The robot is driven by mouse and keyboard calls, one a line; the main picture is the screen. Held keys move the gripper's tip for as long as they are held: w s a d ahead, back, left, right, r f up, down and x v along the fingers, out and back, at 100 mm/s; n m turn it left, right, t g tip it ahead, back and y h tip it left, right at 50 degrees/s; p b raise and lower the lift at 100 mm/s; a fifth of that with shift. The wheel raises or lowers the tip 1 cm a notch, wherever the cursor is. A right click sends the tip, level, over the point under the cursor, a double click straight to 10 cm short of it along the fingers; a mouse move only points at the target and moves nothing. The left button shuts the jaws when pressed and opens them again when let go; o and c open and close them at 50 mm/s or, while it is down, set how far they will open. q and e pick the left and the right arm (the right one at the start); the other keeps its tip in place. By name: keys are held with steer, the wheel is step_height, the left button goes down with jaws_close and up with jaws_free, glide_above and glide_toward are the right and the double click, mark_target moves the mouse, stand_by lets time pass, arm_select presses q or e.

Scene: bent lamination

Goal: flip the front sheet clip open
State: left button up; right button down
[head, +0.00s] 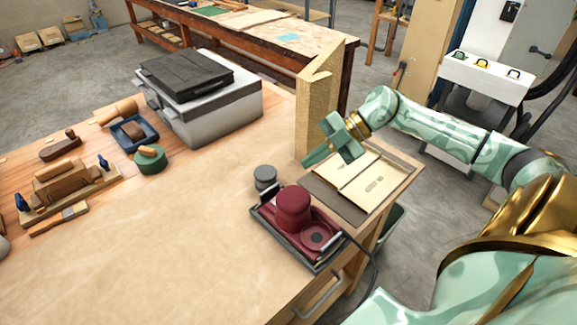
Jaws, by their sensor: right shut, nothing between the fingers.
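A dark red sander (292,212) lies in a grey tray (262,224) near the table's right edge. Bright metal bits show at both ends of the sander: one at the far left end (269,189) and one at the near right end (328,256). They look like sheet clips, but they are too small to tell whether they are open or shut. My right gripper (308,162) is shut and empty. It is above and beyond the sander, apart from it, close to a wooden post. My left gripper is not in view.
A tan bent wooden piece (318,98) stands upright behind my right gripper. A flat pale pad (368,184) lies to the sander's right. A grey round knob (265,176) sits behind the sander. A grey case (215,112) stands farther back. The table's middle is clear.

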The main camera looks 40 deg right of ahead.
mark_target(267, 190)
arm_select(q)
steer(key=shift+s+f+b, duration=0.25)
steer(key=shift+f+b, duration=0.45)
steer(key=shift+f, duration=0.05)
arm_select(e)
steer(key=x, duration=0.9)
steer(key=shift+a+f, duration=0.15)
steer(key=shift+a, duration=0.05)
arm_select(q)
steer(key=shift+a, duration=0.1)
arm_select(e)
steer(key=shift+w+d, duration=0.1)
steer(key=shift+d, duration=0.05)
